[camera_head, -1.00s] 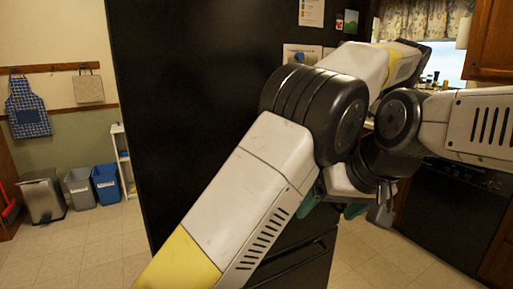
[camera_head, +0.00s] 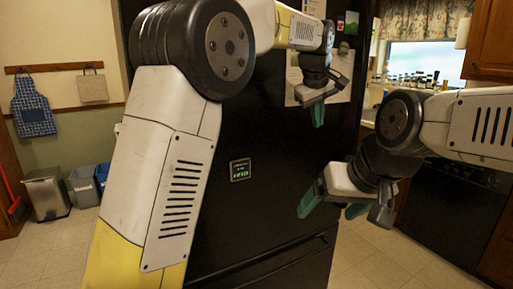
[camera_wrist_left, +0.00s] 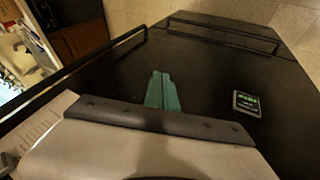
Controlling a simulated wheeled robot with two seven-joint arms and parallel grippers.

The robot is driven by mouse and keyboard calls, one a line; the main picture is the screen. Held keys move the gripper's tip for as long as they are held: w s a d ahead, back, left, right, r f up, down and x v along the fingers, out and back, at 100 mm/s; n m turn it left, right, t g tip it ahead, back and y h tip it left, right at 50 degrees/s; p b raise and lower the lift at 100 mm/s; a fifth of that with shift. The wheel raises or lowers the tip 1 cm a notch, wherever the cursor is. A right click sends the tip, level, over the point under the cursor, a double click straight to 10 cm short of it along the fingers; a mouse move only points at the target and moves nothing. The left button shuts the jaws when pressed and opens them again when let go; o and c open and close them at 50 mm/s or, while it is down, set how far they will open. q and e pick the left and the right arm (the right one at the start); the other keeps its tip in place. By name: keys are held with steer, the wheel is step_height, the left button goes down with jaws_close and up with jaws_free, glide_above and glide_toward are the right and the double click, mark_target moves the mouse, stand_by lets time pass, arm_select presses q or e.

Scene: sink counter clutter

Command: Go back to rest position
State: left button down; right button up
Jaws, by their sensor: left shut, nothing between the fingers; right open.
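My left arm comes in from the left and bends at a large black elbow joint. My left gripper (camera_head: 318,112) hangs in front of the black fridge (camera_head: 260,130), fingers pointing down. In the left wrist view its green fingers (camera_wrist_left: 162,92) are together with nothing between them. My right gripper (camera_head: 332,208) is lower, at the right of centre, with its green fingers spread apart and empty. It is in front of the lower part of the fridge, below my right arm's black joint.
A small display (camera_head: 240,170) is on the fridge front, and also shows in the left wrist view (camera_wrist_left: 246,103). Papers hang behind my left gripper. A metal trash can (camera_head: 47,193) and bins (camera_head: 83,186) stand at the left. A dark oven (camera_head: 455,210) is at the right. Floor between is open.

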arm_select(q)
steer(key=s+a+m, duration=0.1)
steer(key=s+a, duration=0.3)
steer(key=a, duration=0.6)
steer(key=s+a+m, duration=0.1)
steer(key=s+a, duration=0.4)
steer(key=a, duration=0.6)
steer(key=s+a+f+m, duration=0.1)
steer(key=s+a+f, duration=0.4)
steer(key=s, duration=0.5)
steer(key=s+a+f+m, duration=0.1)
steer(key=s+a+f, duration=0.5)
steer(key=s, duration=0.4)
steer(key=shift+m+t, duration=0.4)
